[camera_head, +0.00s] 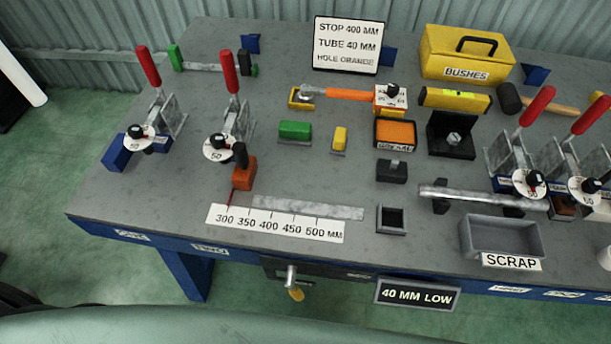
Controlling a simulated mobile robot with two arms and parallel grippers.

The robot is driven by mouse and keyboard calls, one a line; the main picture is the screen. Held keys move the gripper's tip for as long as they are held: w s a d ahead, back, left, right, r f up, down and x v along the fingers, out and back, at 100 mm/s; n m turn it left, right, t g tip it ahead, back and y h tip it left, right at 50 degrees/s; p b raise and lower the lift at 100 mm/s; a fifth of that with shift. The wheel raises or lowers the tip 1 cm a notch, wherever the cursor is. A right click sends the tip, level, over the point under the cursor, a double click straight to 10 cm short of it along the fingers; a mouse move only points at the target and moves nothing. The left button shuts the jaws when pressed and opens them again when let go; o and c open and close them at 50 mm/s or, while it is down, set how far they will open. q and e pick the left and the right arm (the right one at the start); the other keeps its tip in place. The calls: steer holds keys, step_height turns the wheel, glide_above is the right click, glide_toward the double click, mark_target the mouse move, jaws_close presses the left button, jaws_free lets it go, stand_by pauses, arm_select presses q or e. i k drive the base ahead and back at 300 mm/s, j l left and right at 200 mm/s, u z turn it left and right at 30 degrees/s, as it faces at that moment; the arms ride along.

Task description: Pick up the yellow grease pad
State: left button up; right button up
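A small yellow block (339,138) stands on the grey table top, near the middle, right of a green block (295,130). It is the only small plain yellow block in view, and I cannot read any label on it. To its right is a dark tray (396,149) with an orange pad (395,133) in it; the tray's label seems to read "GREASE". Neither of my grippers is in view.
Red-handled clamps (229,95) stand at left and right. A yellow BUSHES box (465,55) is at the back. The table between the yellow block and ruler is mostly clear.

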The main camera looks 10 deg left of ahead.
mark_target(339, 141)
steer(key=k+j, duration=0.1)
steer(key=j, duration=0.4)
steer(key=j+z, duration=0.15)
steer(key=j, duration=0.3)
steer(key=k+j, duration=0.15)
steer(key=j, duration=0.35)
steer(key=k+j+z, duration=0.1)
steer(key=j, duration=0.35)
